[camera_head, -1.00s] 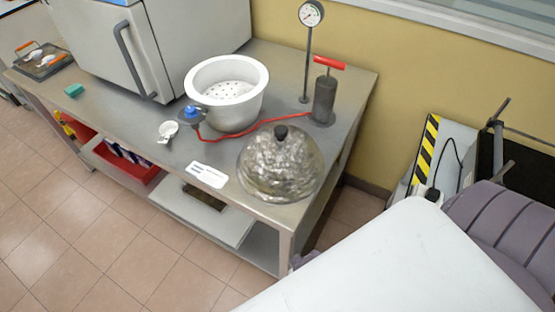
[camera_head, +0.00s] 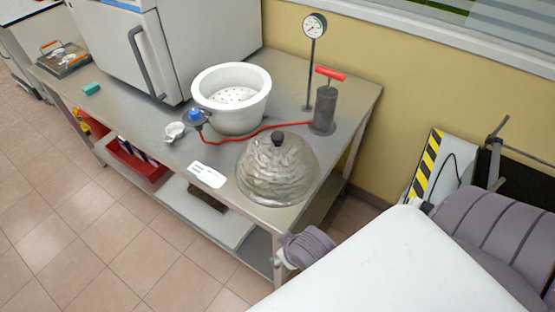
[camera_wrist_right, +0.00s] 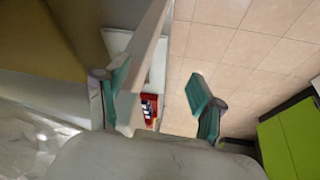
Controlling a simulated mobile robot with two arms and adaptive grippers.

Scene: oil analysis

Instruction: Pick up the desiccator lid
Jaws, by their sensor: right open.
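The desiccator lid (camera_head: 278,172) is a clear, wrinkled-looking dome with a dark knob (camera_head: 278,139) on top. It rests on the metal bench near its front right corner. In the right wrist view a shiny translucent surface at the lower left (camera_wrist_right: 35,142) looks like part of the lid. My right gripper (camera_wrist_right: 155,92) is open, with teal finger pads apart and the bench edge showing between them. The white desiccator bowl (camera_head: 232,98) with a perforated plate stands open behind the lid. My left gripper is not in view.
A hand pump (camera_head: 325,108) with a red handle and a pressure gauge (camera_head: 315,26) stand behind the lid. A red hose (camera_head: 245,138) runs to a blue valve (camera_head: 195,114). A white label (camera_head: 207,174), small white cup (camera_head: 174,131) and grey oven (camera_head: 175,50) are to the left.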

